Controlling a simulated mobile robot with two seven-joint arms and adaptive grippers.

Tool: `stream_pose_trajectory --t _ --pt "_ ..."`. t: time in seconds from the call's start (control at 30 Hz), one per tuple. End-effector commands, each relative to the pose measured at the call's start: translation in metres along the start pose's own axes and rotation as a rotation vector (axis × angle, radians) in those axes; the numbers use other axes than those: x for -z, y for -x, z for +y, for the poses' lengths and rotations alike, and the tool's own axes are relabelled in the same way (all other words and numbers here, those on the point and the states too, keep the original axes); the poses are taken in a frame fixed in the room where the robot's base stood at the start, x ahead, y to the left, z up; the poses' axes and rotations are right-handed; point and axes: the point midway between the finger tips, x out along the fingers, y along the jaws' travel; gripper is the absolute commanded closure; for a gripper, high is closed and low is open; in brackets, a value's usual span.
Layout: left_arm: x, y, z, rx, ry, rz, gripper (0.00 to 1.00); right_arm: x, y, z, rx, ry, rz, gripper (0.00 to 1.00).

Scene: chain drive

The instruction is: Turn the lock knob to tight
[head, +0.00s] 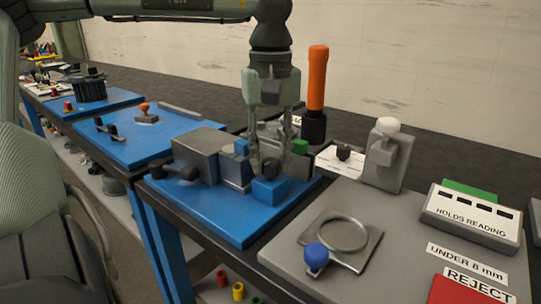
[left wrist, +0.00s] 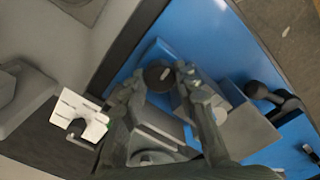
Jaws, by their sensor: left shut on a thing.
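The lock knob (head: 270,168) is a small dark round knob on a blue block (head: 271,190) of the chain-drive fixture. My left gripper (head: 269,162) comes down from above, with its fingertips on either side of the knob. In the left wrist view the knob (left wrist: 158,76) shows as a dark disc with a pale mark, and my left fingertips (left wrist: 162,74) are shut on it. No loose or tight marking can be read. My right gripper is in neither view.
A grey block (head: 197,152) with a black handle (head: 175,172) stands left of the gripper on the blue plate (head: 218,216). An orange-handled tool (head: 317,82) stands upright behind.

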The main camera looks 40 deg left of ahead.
Motion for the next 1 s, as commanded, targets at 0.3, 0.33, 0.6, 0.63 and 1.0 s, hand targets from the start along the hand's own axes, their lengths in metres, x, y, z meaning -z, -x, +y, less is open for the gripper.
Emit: stream_pose_trajectory --t 0.3,0.33,0.6,0.63,1.0 --pt "0.0005 0.0011 0.0006 -0.003 -0.117 0.002 0.99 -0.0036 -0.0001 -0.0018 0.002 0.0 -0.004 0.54" --pt "0.0006 0.0011 0.0006 -0.003 -0.122 0.002 0.99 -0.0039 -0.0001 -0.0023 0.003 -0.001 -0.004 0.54" --pt "0.0006 0.0011 0.0006 -0.003 -0.139 0.002 0.99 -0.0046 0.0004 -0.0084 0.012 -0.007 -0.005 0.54" --pt "0.0006 0.0011 0.0006 -0.003 -0.139 0.002 0.99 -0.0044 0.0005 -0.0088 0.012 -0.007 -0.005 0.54" --pt "0.0005 0.0009 0.0004 -0.002 -0.138 0.002 0.51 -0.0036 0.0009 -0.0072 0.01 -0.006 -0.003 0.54"
